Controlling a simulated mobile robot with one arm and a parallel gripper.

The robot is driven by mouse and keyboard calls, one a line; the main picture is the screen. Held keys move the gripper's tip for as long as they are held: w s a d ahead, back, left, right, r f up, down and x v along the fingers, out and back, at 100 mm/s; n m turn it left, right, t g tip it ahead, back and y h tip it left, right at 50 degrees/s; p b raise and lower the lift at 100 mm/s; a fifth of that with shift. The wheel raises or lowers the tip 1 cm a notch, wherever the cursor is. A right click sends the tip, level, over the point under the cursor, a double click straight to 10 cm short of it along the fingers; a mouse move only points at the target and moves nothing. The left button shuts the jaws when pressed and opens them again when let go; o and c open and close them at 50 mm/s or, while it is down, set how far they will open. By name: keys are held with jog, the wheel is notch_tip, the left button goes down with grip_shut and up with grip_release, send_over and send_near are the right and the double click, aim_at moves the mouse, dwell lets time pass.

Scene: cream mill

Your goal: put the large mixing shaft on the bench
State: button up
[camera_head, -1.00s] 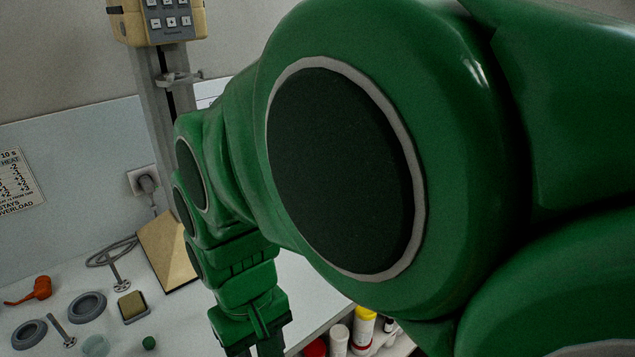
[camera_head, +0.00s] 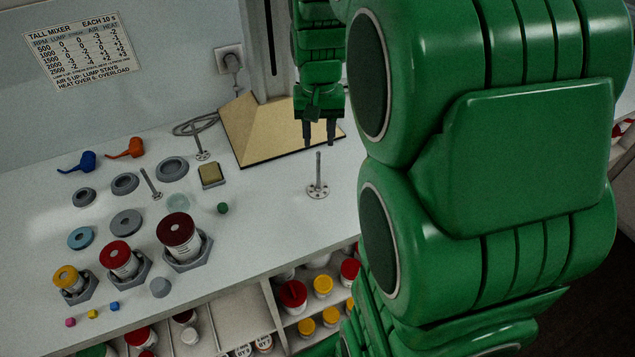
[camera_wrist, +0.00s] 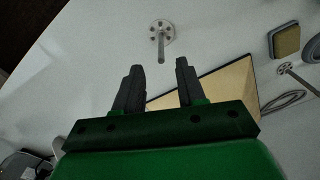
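The large mixing shaft (camera_head: 318,178) stands upright on the white bench (camera_head: 262,222), its perforated round foot on the surface. The wrist view also shows the shaft (camera_wrist: 161,40), beyond my fingertips and apart from them. My gripper (camera_head: 320,143) points down above the shaft top, with its two fingers spread and nothing between them. The wrist view shows the same gap in my gripper (camera_wrist: 158,72). Two smaller shafts are on the bench, one by the grey rings (camera_head: 150,183) and one by the cable (camera_head: 201,150).
A tan wedge-shaped base (camera_head: 245,130) with a column stands behind my gripper. Grey rings (camera_head: 126,222), jars in hexagonal holders (camera_head: 178,235) and a sponge block (camera_head: 211,175) occupy the left. Shelves with jars (camera_head: 293,296) lie below the front edge. The bench around the shaft is clear.

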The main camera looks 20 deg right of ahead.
aim_at(318, 152)
jog(key=shift+w+d+f, duration=0.2)
jog(key=shift+w+f, duration=0.1)
jog(key=shift+w, duration=0.1)
jog(key=shift+s+a+f, duration=0.1)
jog(key=shift+f, duration=1.8)
jog(key=shift+s+a+f, duration=0.1)
jog(key=shift+f, duration=1.75)
jog(key=shift+w, duration=0.1)
grip_shut()
